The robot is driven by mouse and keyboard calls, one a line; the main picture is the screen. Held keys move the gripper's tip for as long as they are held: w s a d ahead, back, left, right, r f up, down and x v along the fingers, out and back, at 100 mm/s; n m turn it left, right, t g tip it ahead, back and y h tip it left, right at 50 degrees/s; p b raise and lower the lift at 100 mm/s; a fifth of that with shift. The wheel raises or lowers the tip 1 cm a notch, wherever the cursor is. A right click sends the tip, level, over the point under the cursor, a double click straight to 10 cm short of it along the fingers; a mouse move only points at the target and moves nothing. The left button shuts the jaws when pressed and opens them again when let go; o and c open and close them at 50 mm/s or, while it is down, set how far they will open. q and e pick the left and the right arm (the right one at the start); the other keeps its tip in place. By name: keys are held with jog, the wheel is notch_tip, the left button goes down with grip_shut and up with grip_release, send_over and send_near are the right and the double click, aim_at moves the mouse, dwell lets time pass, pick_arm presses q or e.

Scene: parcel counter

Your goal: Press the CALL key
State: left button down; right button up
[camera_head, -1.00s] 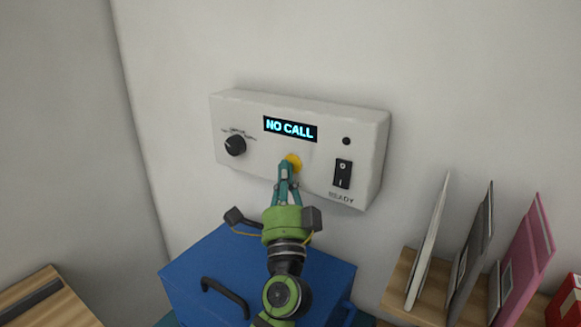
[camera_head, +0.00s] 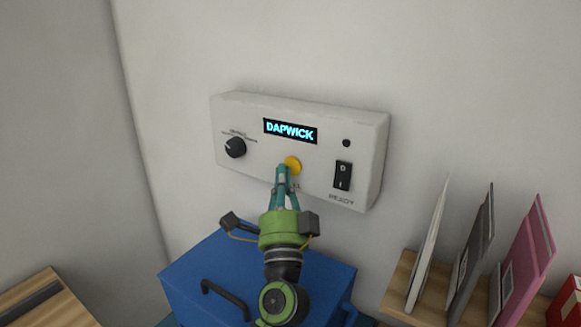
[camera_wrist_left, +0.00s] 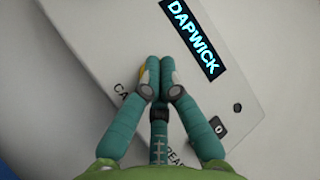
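The yellow round CALL key (camera_head: 293,165) sits below the display. My left gripper (camera_head: 282,168) is shut and empty, its fingertips just in front of the key's lower left side. I cannot tell whether they touch it. In the left wrist view the closed fingertips (camera_wrist_left: 160,62) hide most of the key, with a yellow sliver (camera_wrist_left: 142,72) showing at their left. The display also shows there (camera_wrist_left: 193,38). My right gripper is not in view.
The box also has a black dial (camera_head: 235,148), a small dark round spot (camera_head: 346,143) and a black rocker switch (camera_head: 342,176). Below stands a blue box (camera_head: 190,270) with a black handle. A wooden rack (camera_head: 400,290) with several upright folders or envelopes is at right.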

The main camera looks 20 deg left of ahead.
pick_arm(q)
jog(key=s, duration=0.6)
jog(key=shift+a+p, duration=0.35)
jog(key=shift+a, duration=0.05)
dwell(0.7)
